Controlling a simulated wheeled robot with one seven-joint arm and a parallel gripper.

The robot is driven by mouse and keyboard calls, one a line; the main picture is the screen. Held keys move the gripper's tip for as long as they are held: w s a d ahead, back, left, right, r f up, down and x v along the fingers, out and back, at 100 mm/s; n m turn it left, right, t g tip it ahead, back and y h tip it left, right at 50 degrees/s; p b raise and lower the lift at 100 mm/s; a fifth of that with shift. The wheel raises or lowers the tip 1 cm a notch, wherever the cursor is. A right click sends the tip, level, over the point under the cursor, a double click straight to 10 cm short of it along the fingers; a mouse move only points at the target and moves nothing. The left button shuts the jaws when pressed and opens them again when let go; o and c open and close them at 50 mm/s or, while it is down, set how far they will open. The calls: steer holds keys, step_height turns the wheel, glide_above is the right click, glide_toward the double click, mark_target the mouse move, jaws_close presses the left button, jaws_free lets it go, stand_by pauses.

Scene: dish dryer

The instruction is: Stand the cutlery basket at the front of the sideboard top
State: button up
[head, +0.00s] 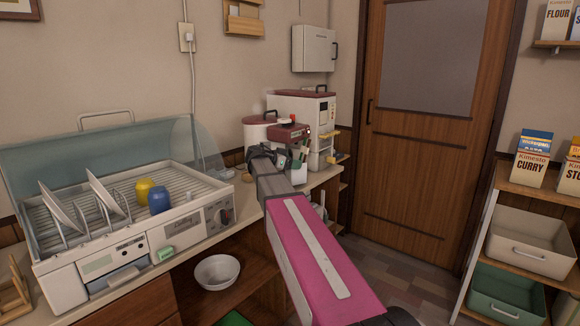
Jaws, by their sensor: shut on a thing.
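The cutlery basket (300,158), small in this view with dark and greenish upright pieces, is just beyond the end of my arm over the right part of the sideboard top (245,205). My gripper (283,158) is shut on it; the fingers are small and partly hidden by my own wrist. The basket looks about upright. I cannot tell whether its base touches the sideboard top, because my arm covers the area below it.
A dish dryer (190,222) with a clear hood, plates and yellow and blue cups fills the left of the top. Appliances with maroon lids (303,94) stand behind the basket. A bowl (217,272) sits on the shelf below. A closed door (415,150) is at right.

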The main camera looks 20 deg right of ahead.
steer(key=shift+w+a, duration=0.35)
steer(key=shift+w, duration=0.3)
steer(key=shift+s+f, duration=0.1)
steer(key=shift+f, duration=0.65)
steer(key=shift+f, duration=0.1)
steer(key=o, duration=1.2)
steer(key=shift+o, duration=0.2)
steer(key=v, duration=0.7)
steer(key=shift+a, duration=0.2)
